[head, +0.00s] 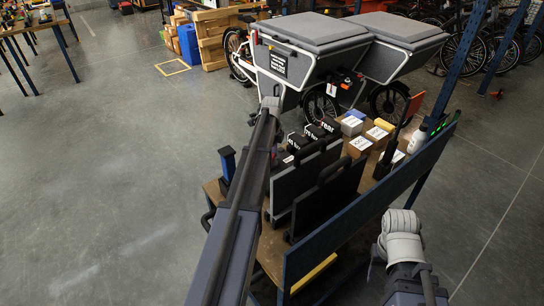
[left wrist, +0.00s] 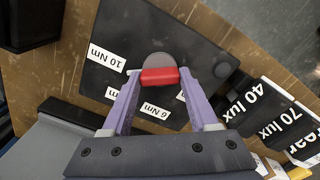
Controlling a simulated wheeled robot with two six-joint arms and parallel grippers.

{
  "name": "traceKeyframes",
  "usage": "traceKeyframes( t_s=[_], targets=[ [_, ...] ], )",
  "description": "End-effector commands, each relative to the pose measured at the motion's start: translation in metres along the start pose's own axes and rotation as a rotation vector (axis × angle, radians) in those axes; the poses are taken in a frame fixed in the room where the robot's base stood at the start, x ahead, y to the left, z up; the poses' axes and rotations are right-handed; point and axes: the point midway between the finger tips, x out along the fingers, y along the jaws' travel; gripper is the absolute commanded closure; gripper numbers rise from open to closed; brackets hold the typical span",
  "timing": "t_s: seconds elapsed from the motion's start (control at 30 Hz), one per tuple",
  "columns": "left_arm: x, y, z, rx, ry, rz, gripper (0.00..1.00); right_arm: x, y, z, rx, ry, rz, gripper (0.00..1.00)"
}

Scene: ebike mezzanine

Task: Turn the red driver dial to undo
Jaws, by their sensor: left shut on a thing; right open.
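In the left wrist view, a red dial handle (left wrist: 159,77) sits on a round grey base (left wrist: 160,61) on a dark panel (left wrist: 205,55). White labels stand around it. One reads 10 Nm (left wrist: 106,57), another 6 Nm (left wrist: 155,111); others are partly covered by the fingers. My left gripper (left wrist: 158,80) is shut on the red dial, one purple finger at each end of the handle. In the head view my left arm (head: 240,200) reaches over the bench and hides the dial. My right arm (head: 402,245) is at the lower right, its gripper mostly hidden, away from the dial.
Black boxes marked 40 lux (left wrist: 242,95) and 70 lux (left wrist: 283,122) stand close to the panel. Dark upright cases (head: 330,200) stand on the wooden bench. A blue rail (head: 370,215) runs along its near right edge. Cargo bikes (head: 315,30) stand behind.

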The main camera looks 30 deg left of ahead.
Motion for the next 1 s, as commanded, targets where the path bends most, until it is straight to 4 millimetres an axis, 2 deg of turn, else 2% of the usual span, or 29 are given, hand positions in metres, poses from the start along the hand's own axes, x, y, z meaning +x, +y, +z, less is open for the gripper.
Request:
traceKeyframes(
  t_s=[1.0],
  targets=[
    [0.0,-0.0006,0.0003,-0.967,0.0,0.0,0.96,0.0,0.0,0.0,0.0,0.0,0.0,0.5]
  ],
)
